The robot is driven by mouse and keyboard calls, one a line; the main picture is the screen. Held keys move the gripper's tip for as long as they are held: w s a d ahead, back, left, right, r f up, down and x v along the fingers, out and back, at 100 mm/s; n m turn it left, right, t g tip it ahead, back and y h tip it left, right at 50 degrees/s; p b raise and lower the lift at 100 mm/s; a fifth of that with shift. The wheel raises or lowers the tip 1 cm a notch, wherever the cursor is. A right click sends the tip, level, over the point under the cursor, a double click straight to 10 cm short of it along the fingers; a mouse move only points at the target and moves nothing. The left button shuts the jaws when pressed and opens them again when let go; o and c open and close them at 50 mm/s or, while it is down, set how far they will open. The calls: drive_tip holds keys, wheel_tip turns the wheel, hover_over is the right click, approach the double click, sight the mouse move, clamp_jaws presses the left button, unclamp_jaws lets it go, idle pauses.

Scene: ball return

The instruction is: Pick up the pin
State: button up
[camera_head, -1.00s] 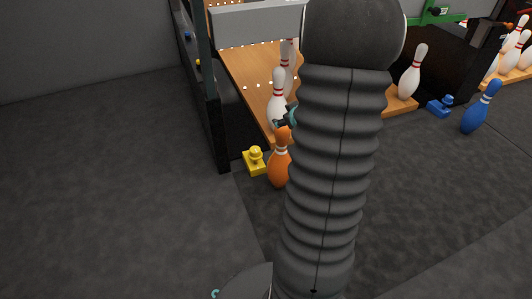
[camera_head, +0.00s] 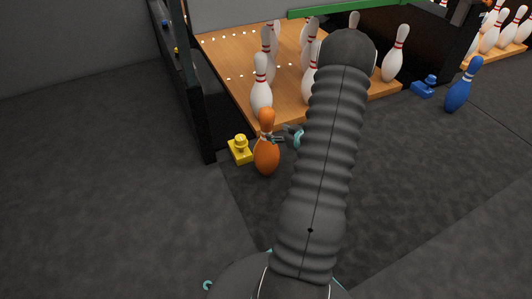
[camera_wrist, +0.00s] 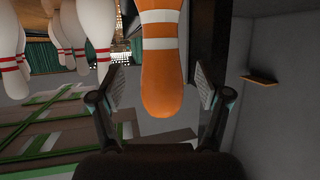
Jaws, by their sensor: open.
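An orange pin (camera_head: 266,158) with white bands near its neck stands upright on the dark floor, in front of the wooden lane in the head view. My gripper (camera_head: 285,137) is at the pin's upper part, coming from the right, partly hidden by my arm. In the wrist view the orange pin (camera_wrist: 161,75) lies between the two spread fingers of my gripper (camera_wrist: 160,88). Gaps show on both sides, and the fingers are not closed on it. A blue pin (camera_head: 463,86) stands upright on the floor to the right.
White pins with red bands (camera_head: 261,88) stand on the wooden lane (camera_head: 225,65) just behind. A yellow block with a knob (camera_head: 239,148) is close left of the orange pin. A blue one (camera_head: 424,86) is at right. A dark post (camera_head: 196,100) stands left. The front floor is open.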

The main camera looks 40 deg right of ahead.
sight(270, 131)
drive_tip(key=x, duration=0.2)
drive_tip(key=shift+w+f, duration=0.15)
drive_tip(key=shift+w, duration=0.1)
drive_tip(key=shift+f+b+x, duration=0.15)
drive_tip(key=shift+b+x, duration=0.1)
drive_tip(key=shift+x, duration=1.05)
drive_tip(key=shift+f+b+x, duration=0.15)
drive_tip(key=shift+b+x, duration=0.1)
drive_tip(key=shift+x, duration=1.1)
drive_tip(key=shift+s, duration=0.2)
clamp_jaws()
drive_tip(key=shift+w+r, duration=0.1)
drive_tip(key=shift+r, duration=0.1)
